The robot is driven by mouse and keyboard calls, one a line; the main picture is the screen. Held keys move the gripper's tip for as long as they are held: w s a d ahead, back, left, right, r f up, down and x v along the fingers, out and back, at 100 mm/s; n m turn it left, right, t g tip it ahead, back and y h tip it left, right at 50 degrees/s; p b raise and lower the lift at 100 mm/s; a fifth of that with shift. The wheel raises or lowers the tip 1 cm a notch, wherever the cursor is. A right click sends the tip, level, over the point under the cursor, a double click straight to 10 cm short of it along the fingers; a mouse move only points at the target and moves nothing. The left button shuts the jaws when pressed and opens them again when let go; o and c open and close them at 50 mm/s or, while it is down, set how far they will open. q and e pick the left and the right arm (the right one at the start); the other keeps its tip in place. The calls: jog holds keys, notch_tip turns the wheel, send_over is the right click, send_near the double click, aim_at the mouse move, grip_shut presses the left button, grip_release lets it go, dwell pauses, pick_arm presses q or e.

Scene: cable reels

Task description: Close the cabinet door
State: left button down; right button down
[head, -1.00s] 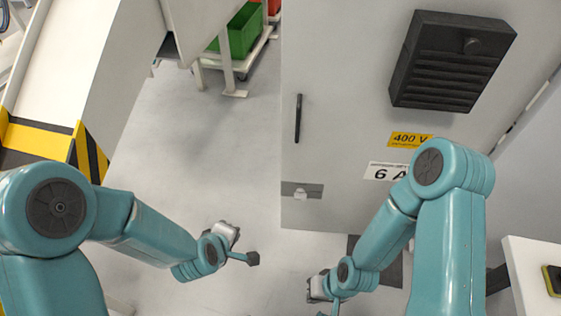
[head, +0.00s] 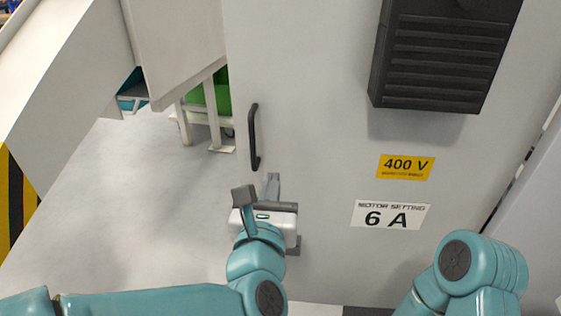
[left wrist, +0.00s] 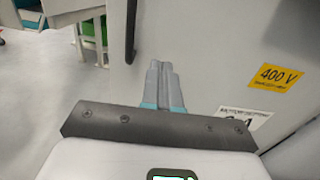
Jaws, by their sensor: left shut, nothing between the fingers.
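The grey cabinet door (head: 310,100) fills the right half of the head view, with a black vertical handle (head: 254,137) near its left edge. The door also fills much of the left wrist view (left wrist: 200,50), where the handle (left wrist: 131,30) is up and left of the fingers. My left gripper (head: 273,187) is shut and empty, just below and right of the handle, in front of the door. I cannot tell whether its fingertips touch the door. My right arm shows at the lower right, but its gripper is out of view.
A black louvred vent box (head: 440,60) sticks out from the door's upper right. A yellow 400 V label (head: 405,167) and a white 6 A label (head: 391,215) are below it. A white structure (head: 175,45) and a green bin (head: 208,95) stand at left. The floor (head: 150,200) between is clear.

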aim_at(279, 150)
pick_arm(q)
jog(key=w, duration=0.4)
jog(key=w+d, duration=0.1)
jog(key=w, duration=0.1)
jog(key=shift+w, duration=0.2)
jog(key=shift+w+d, duration=0.2)
jog(key=shift+w, duration=0.5)
